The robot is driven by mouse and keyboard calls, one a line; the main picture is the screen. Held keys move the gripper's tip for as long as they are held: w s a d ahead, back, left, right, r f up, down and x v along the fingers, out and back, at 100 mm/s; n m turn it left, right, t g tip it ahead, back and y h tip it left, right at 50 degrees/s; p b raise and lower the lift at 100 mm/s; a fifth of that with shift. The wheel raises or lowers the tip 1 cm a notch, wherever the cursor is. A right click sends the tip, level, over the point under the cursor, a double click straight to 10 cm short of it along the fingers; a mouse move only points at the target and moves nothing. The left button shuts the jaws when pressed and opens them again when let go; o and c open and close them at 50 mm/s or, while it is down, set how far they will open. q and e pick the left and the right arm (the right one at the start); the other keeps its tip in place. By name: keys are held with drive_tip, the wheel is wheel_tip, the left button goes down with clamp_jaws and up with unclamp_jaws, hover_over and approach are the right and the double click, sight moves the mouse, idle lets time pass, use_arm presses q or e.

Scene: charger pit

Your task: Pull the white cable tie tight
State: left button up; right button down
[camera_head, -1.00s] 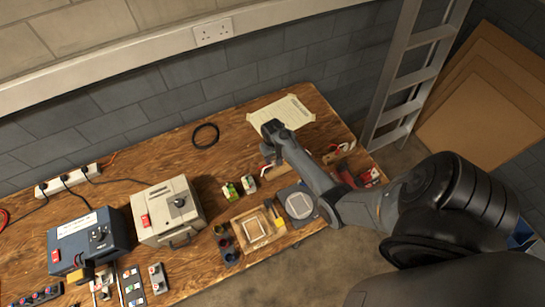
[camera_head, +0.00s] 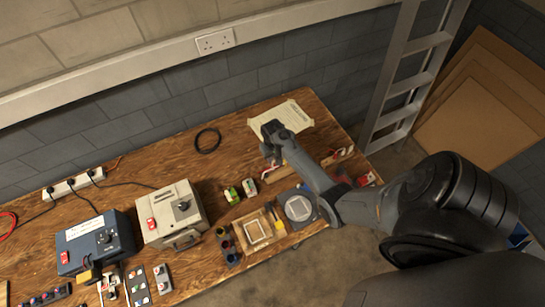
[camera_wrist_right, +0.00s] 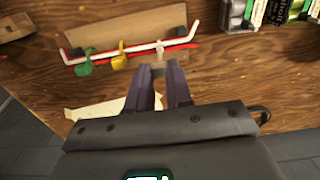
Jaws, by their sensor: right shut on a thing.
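In the right wrist view, a white cable tie (camera_wrist_right: 159,50) loops around a red and white cable bundle (camera_wrist_right: 185,39) in front of a small wooden board (camera_wrist_right: 112,35). A yellow tie (camera_wrist_right: 120,61) and a green tie (camera_wrist_right: 85,67) sit on the same bundle to its left. My right gripper (camera_wrist_right: 159,69) is shut on the white tie's tail, just below the bundle. In the head view my right gripper (camera_head: 271,156) is over the board, and my arm hides the board's middle. How tight the loop is cannot be told. My left gripper is not in view.
On the workbench (camera_head: 150,187) stand a grey-white box (camera_head: 172,222), a blue charger box (camera_head: 95,243) and a wooden tray (camera_head: 263,246). A paper sheet (camera_head: 292,112) and a black cable ring (camera_head: 207,140) lie at the back. A ladder (camera_head: 403,80) stands at the right.

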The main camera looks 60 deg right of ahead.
drive_tip(key=shift+r, duration=0.3)
drive_tip(key=c, duration=1)
unclamp_jaws()
wheel_tip(320, 180, up, 11)
drive_tip(key=shift+s+f+p, duration=0.1)
drive_tip(key=shift+f+p, duration=0.05)
drive_tip(key=shift+p, duration=0.15)
